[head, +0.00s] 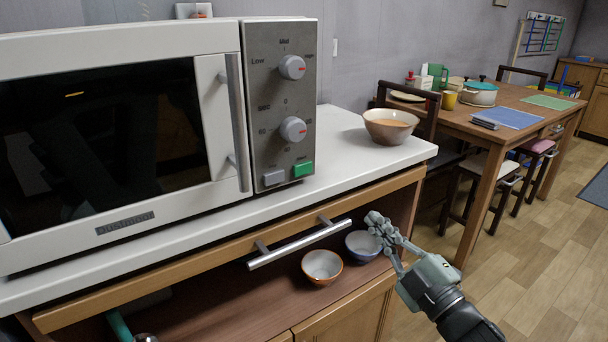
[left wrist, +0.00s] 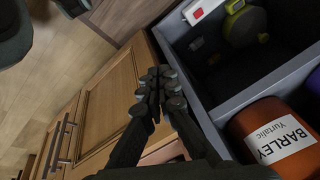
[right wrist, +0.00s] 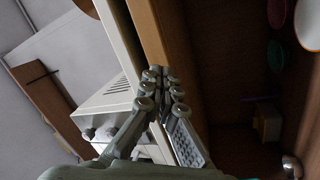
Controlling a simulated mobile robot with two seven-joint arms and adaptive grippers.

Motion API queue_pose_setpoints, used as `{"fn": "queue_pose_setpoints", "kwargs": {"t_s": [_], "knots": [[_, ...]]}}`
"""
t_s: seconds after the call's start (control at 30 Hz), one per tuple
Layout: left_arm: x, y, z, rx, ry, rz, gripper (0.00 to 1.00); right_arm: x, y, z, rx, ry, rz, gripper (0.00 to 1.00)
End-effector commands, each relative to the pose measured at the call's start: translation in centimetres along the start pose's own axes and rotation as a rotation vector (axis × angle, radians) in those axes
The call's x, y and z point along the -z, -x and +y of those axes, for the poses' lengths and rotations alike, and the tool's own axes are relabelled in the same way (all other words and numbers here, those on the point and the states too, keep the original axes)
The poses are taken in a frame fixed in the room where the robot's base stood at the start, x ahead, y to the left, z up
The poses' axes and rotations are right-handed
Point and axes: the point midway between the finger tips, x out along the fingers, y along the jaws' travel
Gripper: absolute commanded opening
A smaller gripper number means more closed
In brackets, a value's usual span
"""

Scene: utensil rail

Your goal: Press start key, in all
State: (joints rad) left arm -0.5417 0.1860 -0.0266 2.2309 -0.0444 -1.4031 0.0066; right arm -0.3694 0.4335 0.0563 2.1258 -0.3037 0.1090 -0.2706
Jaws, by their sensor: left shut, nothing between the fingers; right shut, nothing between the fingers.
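The microwave (head: 120,208) stands on the white counter, its door shut. Its grey control panel (head: 265,95) carries two round knobs, a green key (head: 304,169) and a grey key (head: 274,178); the green one is at the lower right, its small label unreadable. Both keys are unobstructed. My right gripper (head: 376,222) is shut and empty, below and right of the green key, apart from it, near the counter's front edge. It also shows in the right wrist view (right wrist: 160,80). My left gripper (left wrist: 156,88) is shut and empty in its wrist view, above a wooden cabinet.
A bowl (head: 390,126) stands on the counter (head: 345,160) right of the microwave. A bar handle (head: 300,244) juts out below the counter; two small bowls sit near it. The left wrist view shows a grey bin with an orange barley container (left wrist: 270,128).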

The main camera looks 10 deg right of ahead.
Motion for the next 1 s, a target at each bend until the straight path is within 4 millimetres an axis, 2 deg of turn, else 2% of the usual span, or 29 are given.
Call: {"fn": "queue_pose_setpoints", "kwargs": {"t_s": [0.03,0.1,0.2,0.33,0.47,0.77,1.0], "knots": [[0.0,0.3,-0.1,0.003,0.0,0.002,0.0,2.7,-0.2,1.4,-0.034,0.071,0.123,0.0],[0.0,0.8,-0.2,0.006,0.0,0.005,0.0,6.4,0.2,2.9,-0.075,0.159,0.283,0.0],[0.0,1.5,-0.3,0.01,0.0,0.007,0.0,10.6,1.4,4.2,-0.121,0.262,0.472,0.0],[0.0,2.0,-0.4,0.013,0.001,0.009,0.0,13.9,3.0,4.8,-0.156,0.343,0.63,0.0],[0.0,2.3,-0.4,0.014,0.001,0.007,0.0,15.1,3.8,5.0,-0.17,0.372,0.692,0.0],[0.0,2.3,-0.4,0.014,0.001,0.007,0.0,15.2,3.8,5.0,-0.171,0.372,0.695,0.0],[0.0,2.3,-0.4,0.013,0.001,0.008,0.0,15.1,2.5,4.7,-0.172,0.372,0.696,0.0]]}}
